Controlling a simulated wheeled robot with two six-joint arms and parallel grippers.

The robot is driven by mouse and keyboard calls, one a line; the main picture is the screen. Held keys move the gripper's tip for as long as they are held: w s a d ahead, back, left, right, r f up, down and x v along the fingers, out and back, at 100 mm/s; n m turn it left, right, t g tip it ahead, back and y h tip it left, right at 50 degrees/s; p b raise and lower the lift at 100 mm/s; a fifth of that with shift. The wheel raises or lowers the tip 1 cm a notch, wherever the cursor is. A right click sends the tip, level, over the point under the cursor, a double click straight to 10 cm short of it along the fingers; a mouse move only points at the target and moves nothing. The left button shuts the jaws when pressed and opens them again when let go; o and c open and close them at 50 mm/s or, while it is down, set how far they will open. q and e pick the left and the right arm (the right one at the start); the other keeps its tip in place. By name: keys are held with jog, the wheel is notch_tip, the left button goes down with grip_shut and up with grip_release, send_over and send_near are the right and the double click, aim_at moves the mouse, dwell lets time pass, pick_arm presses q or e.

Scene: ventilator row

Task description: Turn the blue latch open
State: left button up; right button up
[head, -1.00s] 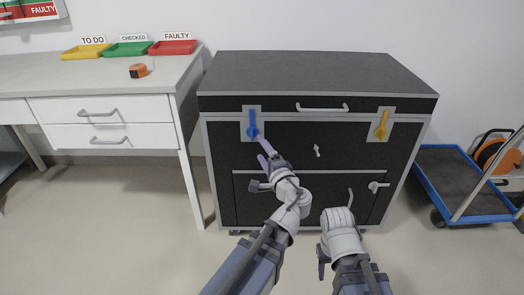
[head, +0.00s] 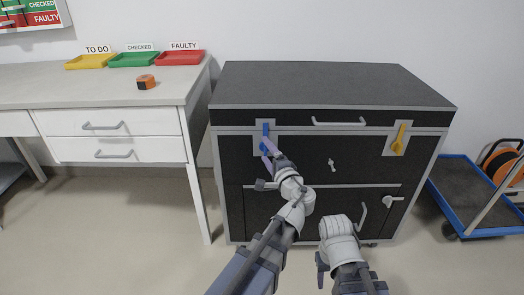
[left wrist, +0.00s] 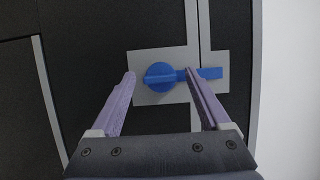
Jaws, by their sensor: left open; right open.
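The blue latch (head: 265,131) is on a grey plate at the upper left of the black case's front. In the left wrist view the latch (left wrist: 160,77) has a round hub and a bar pointing right across the seam. My left gripper (head: 267,151) is open at the latch. In the left wrist view the gripper (left wrist: 160,74) has one finger left of the hub and the other in front of the bar. I cannot tell whether the fingers touch it. My right arm is low in the head view, its fingers not visible.
A yellow latch (head: 398,138) is at the case's upper right, with a lid handle (head: 339,123) between the latches. A white bench (head: 130,92) with trays and an orange tape measure (head: 145,82) stands left. A blue trolley (head: 460,190) stands right.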

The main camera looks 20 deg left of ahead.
pick_arm(q)
grip_shut()
dwell(0.6)
dwell(0.8)
